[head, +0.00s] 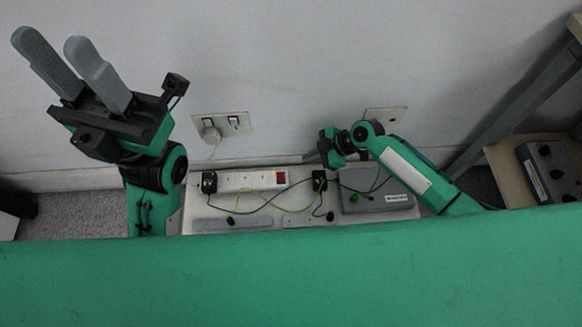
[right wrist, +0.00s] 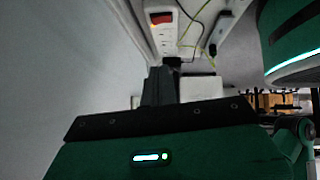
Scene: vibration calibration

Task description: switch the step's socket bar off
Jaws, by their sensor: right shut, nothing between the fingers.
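The white socket bar (head: 245,181) lies on a pale step (head: 190,214) against the wall. I cannot tell for sure whether the switch is lit. My right gripper (head: 312,157) is shut and empty, behind and right of the switch; its fingers (right wrist: 160,72) look dark. My left gripper (head: 52,42) is open and empty, raised at upper left, away from the bar.
A grey box (head: 378,202) with a green button stands right of the bar. Thin black and yellow-green cables cross the step's front. A wall socket (head: 223,125) holds a white plug (head: 211,135). A table with a dark box (head: 552,168) is at far right.

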